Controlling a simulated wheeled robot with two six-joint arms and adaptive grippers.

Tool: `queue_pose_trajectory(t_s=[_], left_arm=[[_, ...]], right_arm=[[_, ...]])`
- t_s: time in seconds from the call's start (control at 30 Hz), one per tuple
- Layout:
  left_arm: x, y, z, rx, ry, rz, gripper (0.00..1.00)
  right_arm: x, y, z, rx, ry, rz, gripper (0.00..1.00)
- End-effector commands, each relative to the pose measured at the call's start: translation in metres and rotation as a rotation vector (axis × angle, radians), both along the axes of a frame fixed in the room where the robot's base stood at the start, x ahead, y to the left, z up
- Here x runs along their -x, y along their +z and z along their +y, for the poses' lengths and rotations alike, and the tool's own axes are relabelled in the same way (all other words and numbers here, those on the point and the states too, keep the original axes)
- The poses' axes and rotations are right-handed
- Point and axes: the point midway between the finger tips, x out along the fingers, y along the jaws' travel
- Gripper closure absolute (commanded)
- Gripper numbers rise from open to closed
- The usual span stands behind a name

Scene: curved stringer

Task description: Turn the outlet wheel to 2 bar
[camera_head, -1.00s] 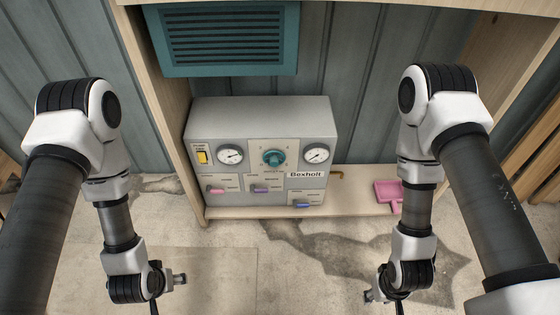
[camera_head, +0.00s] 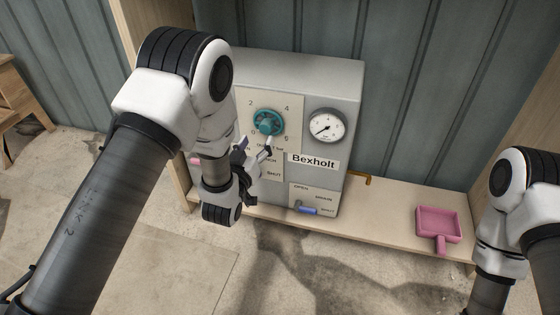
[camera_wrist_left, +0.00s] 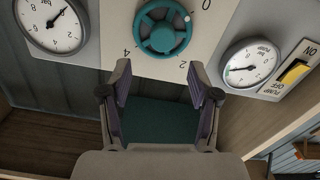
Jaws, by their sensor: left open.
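The outlet wheel is a teal handwheel (camera_head: 268,122) on the panel's front, with a number scale around it. It also shows in the upside-down left wrist view (camera_wrist_left: 163,28), where a small white mark on its rim lies on the side towards the 0. My left gripper (camera_head: 257,158) is just below the wheel in the head view, apart from it. In the left wrist view its two fingers (camera_wrist_left: 160,82) are spread and empty, pointing towards the panel. The gauge beside the wheel (camera_head: 326,126) has its needle pointing to the lower left. My right gripper is out of view.
The grey Bexholt box (camera_head: 300,70) stands on a wooden shelf (camera_head: 385,205). A blue lever (camera_head: 308,209) is low on its front. A pink dustpan-like tray (camera_head: 438,225) lies to the right. The pump gauge (camera_wrist_left: 250,63) and yellow switch (camera_wrist_left: 295,72) show in the wrist view.

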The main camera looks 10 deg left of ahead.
Motion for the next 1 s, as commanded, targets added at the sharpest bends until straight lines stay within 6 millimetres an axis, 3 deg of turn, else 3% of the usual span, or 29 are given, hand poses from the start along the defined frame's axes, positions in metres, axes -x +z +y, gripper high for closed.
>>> queue_pose_trajectory(t_s=[0.03,0.27,0.6,0.87,0.9,1.0], left_arm=[[-0.002,-0.015,0.0,-0.001,-0.001,-0.011,0.38],[-0.017,-0.01,-0.001,-0.001,-0.001,-0.021,0.38],[-0.075,-0.011,-0.003,0.0,0.0,-0.018,0.38],[-0.081,-0.009,-0.003,-0.001,-0.001,-0.016,0.38],[-0.081,-0.009,-0.003,-0.001,-0.001,-0.016,0.42],[-0.081,-0.009,-0.003,-0.001,-0.001,-0.016,0.77]], right_arm=[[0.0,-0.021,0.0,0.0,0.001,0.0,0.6],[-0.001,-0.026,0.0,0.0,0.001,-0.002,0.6],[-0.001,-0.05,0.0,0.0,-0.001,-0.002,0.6],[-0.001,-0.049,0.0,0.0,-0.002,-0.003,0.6],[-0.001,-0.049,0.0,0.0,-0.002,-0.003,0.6],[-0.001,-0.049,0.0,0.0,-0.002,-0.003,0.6]])
